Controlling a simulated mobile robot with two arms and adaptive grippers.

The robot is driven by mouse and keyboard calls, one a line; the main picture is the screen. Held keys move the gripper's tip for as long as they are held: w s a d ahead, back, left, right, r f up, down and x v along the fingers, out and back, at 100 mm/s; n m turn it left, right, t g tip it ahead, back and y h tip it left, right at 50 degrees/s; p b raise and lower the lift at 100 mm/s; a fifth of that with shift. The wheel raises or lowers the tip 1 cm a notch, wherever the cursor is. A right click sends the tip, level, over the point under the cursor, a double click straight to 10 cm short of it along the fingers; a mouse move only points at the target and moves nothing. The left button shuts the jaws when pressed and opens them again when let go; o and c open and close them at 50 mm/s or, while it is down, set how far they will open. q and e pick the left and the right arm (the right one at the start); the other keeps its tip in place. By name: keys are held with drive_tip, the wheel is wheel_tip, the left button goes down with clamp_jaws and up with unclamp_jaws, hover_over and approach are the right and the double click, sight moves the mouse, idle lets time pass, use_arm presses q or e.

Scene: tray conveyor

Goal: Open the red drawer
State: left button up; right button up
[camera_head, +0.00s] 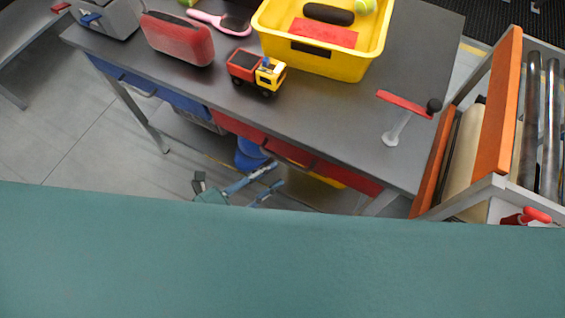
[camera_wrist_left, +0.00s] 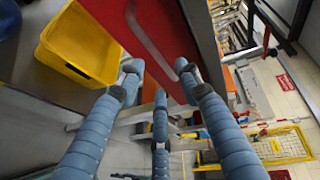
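The red drawer (camera_head: 236,127) is under the right part of the grey table's front edge and looks shut. Its red front (camera_wrist_left: 112,18) fills the top middle of the left wrist view, with a pale handle bar (camera_wrist_left: 148,42) running across it. My left gripper (camera_head: 278,172) is below and in front of the drawer front. Its blue fingers (camera_wrist_left: 160,84) are spread apart, with the handle's end near the gap between the tips. I cannot tell whether they touch it. My right gripper is in neither view.
A blue drawer (camera_head: 178,97) is left of the red one. A yellow bin (camera_wrist_left: 82,48) is beneath the table. On the tabletop (camera_head: 330,115) are a toy truck (camera_head: 256,72), a red speaker (camera_head: 178,38) and a yellow crate (camera_head: 340,66). An orange-sided conveyor (camera_head: 497,105) stands at right.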

use_arm(q)
drive_tip(key=x, duration=0.5)
drive_tip(key=shift+w+d+f+p, duration=0.1)
drive_tip(key=shift+p, duration=0.2)
clamp_jaws()
